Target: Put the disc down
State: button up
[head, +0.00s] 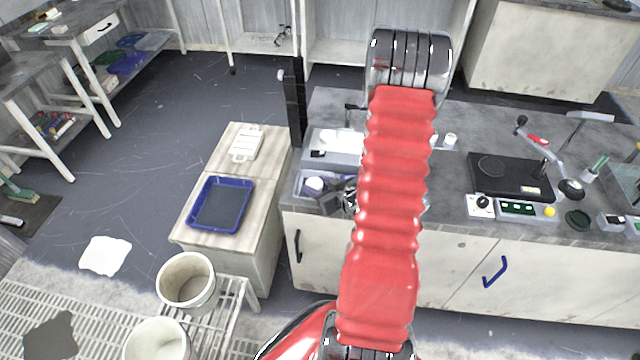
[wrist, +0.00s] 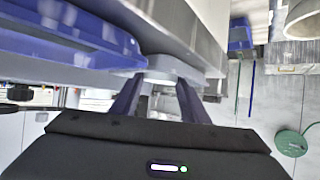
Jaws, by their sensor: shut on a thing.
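In the wrist view my gripper (wrist: 157,82) reaches forward with its two dark fingers on either side of a pale grey round piece (wrist: 164,66), which looks like the disc, seen nearly edge-on. The fingers are shut on it. In the head view my gripper (head: 338,194) is a dark shape over the left end of the long bench, partly hidden by my red-sleeved arm. The disc cannot be made out there. Whether the disc touches anything below it cannot be told.
A blue tray (head: 196,222) sits on the low cabinet to the left. A black polishing unit (head: 525,185) stands farther right on the bench. Buckets (head: 187,297) stand at front left.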

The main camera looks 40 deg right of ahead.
jog(key=o, duration=1.1)
jog(key=d+v, duration=0.1)
jog(key=v, duration=1)
jog(key=shift+s+a+r, duration=0.2)
jog(key=shift+s+a, duration=0.15)
